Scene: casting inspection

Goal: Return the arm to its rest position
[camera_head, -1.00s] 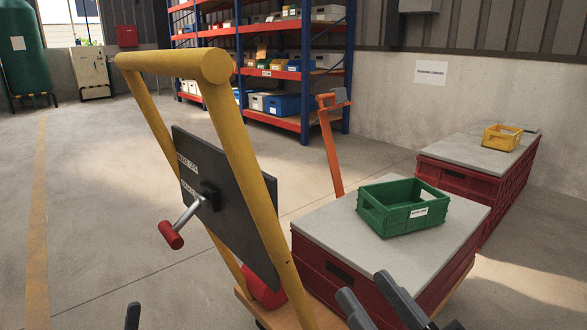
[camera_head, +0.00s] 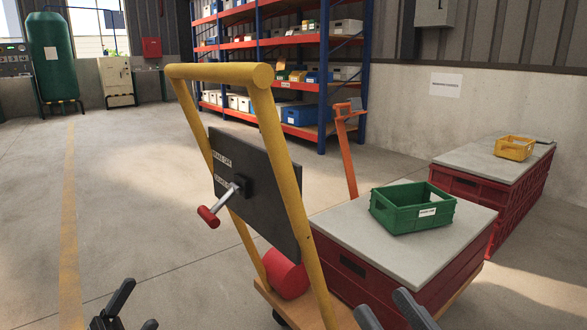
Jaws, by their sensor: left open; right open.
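My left gripper (camera_head: 128,314) shows at the bottom left edge, its two dark fingers spread apart with nothing between them. My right gripper (camera_head: 388,312) shows at the bottom edge, right of the yellow handle frame; its two grey fingers are apart and empty. It appears in front of the near red crate stack, and I cannot tell how close it is to it. The rest of both arms is out of view.
A trolley with a yellow handle frame (camera_head: 291,185), dark panel and red-knobbed lever (camera_head: 209,216) stands between the grippers. A green crate (camera_head: 412,207) sits on the grey-topped red crates (camera_head: 370,273). A yellow crate (camera_head: 514,148) sits farther right. Open floor lies left.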

